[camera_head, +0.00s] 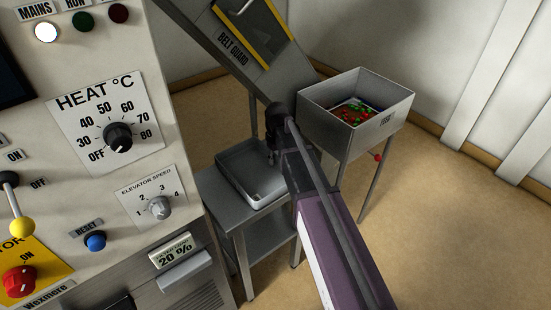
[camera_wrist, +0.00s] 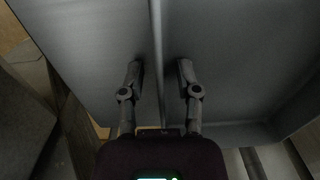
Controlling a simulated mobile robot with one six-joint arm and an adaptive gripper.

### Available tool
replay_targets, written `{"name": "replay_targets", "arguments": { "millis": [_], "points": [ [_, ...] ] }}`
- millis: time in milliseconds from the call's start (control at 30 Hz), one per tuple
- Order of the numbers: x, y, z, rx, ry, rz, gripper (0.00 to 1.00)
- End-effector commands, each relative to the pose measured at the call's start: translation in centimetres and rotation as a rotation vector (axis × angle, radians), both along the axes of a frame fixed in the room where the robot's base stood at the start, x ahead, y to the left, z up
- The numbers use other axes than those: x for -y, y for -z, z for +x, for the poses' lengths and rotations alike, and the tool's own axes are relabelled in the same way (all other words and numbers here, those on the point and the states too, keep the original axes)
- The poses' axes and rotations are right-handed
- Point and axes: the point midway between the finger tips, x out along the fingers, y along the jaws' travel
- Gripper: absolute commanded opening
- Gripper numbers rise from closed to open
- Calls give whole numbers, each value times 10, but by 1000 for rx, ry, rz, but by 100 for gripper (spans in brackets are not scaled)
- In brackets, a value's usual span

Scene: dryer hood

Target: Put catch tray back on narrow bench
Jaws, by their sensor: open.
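The catch tray (camera_head: 248,172), a shallow grey metal tray that looks empty, sits on the narrow bench (camera_head: 213,188) in the head view. My gripper (camera_head: 271,156) is at the tray's right side, partly hidden by my own arm. In the wrist view my gripper (camera_wrist: 158,72) is open, with one finger on each side of a thin upright edge, which looks like the tray's wall (camera_wrist: 157,35). Both fingers look apart from that edge. Part of the tray's right side is hidden behind my arm in the head view.
The control panel (camera_head: 100,180) with knobs stands close on the left. A sloping belt guard (camera_head: 240,48) rises behind the bench. A feed bin (camera_head: 335,130) with red and green pieces stands to the right. The floor (camera_head: 470,230) at right is clear.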

Motion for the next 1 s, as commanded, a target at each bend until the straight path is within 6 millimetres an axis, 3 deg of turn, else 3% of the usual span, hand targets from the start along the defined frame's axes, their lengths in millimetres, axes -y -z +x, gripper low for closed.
{"name": "replay_targets", "arguments": {
  "millis": [367,1000],
  "points": [
    [0,-9,0,0,0,0,43],
    [1,-61,1,0,0,0,43]
  ]
}}
